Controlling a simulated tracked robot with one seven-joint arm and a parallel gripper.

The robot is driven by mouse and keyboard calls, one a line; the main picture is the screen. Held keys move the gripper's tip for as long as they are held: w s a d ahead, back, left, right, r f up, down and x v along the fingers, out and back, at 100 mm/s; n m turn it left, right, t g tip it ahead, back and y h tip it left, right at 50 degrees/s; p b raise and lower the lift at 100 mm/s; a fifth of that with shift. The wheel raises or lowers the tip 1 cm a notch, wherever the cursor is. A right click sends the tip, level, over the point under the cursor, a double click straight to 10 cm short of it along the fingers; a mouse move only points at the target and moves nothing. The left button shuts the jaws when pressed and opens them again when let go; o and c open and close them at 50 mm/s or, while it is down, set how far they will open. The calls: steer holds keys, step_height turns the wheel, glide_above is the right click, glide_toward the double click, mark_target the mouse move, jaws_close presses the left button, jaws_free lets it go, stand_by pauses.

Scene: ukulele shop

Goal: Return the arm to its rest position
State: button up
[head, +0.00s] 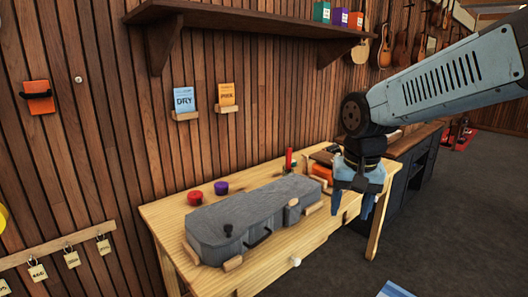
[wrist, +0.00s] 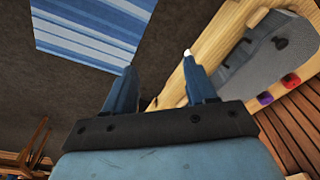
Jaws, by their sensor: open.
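My gripper (head: 354,206) hangs pointing down over the right front edge of the wooden workbench (head: 165,217) in the head view. In the wrist view my gripper (wrist: 160,75) shows two blue fingers spread apart with nothing between them. A grey case (head: 255,215) lies on the bench, to the left of my gripper and apart from it. It also shows at the upper right in the wrist view (wrist: 262,62). My arm comes in from the right and hides part of the bench's right end.
A red cup (head: 195,198) and a purple cup (head: 221,188) stand behind the case. A wooden shelf (head: 260,32) juts from the wall above. A dark cabinet (head: 410,165) stands beyond the bench.

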steer(key=s+d+r+n+t, duration=0.2)
steer(key=s+d+r+t, duration=0.2)
steer(key=s, duration=0.4)
steer(key=shift+d+r, duration=0.5)
steer(key=shift+r, duration=0.1)
steer(key=shift+w, duration=0.1)
